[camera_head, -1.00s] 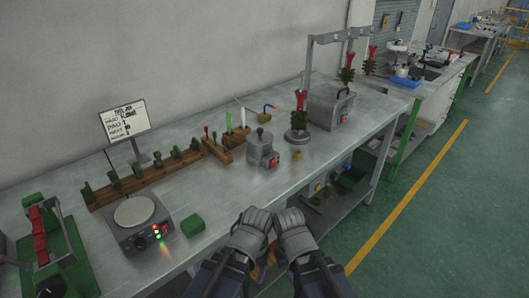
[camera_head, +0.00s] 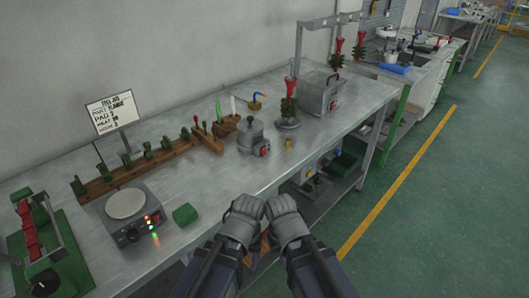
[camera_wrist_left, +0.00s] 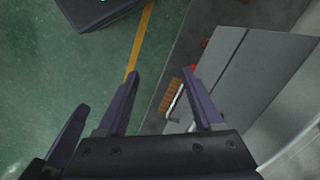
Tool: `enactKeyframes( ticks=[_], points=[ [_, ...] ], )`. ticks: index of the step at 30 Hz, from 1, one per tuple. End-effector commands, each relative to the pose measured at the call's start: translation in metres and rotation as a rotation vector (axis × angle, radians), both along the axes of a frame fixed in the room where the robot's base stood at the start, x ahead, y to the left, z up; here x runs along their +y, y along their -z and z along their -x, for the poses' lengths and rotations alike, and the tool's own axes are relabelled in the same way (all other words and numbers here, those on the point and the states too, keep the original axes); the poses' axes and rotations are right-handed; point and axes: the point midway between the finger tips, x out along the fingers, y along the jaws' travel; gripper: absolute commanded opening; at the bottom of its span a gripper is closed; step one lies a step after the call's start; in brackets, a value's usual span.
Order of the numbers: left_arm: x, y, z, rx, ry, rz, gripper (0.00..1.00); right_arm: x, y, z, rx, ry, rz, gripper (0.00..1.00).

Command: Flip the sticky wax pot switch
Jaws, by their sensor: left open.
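The sticky wax pot, as I take it, is a small grey metal pot with a lid and dark knob (camera_head: 251,136) on the bench, right of centre. Its red switch (camera_head: 264,149) is on the front side; I cannot tell its position. My left gripper (camera_head: 246,207) is near the bench's front edge, below and apart from the pot. In the left wrist view its dark fingers (camera_wrist_left: 167,76) are spread and empty, above the green floor. My right gripper (camera_head: 281,206) is beside the left one; its fingers are not clear. The pot is not recognisable in the wrist view.
A hot plate (camera_head: 126,204) with lit buttons and a green block (camera_head: 185,214) stand left on the bench. A wooden rack (camera_head: 163,157) runs behind. A larger grey box (camera_head: 320,95) stands further right. Bench surface between the green block and pot is clear.

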Motion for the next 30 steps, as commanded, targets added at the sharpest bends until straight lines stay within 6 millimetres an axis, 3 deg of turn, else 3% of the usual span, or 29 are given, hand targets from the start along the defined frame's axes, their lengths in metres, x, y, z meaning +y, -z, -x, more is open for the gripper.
enactKeyframes(
  ticks=[2,18,30],
  points=[
    [0.0000,0.0000,0.0000,0.000,0.000,0.000,0.62,0.0000,0.0000,0.0000,0.000,0.000,0.000,0.00],
    [0.0000,0.0000,0.0000,0.000,0.000,0.000,0.02,0.0000,0.0000,0.0000,0.000,0.000,0.000,0.00],
    [0.0000,0.0000,0.0000,0.000,0.000,0.000,0.00,0.0000,0.0000,0.0000,0.000,0.000,0.000,0.00]
  ],
)
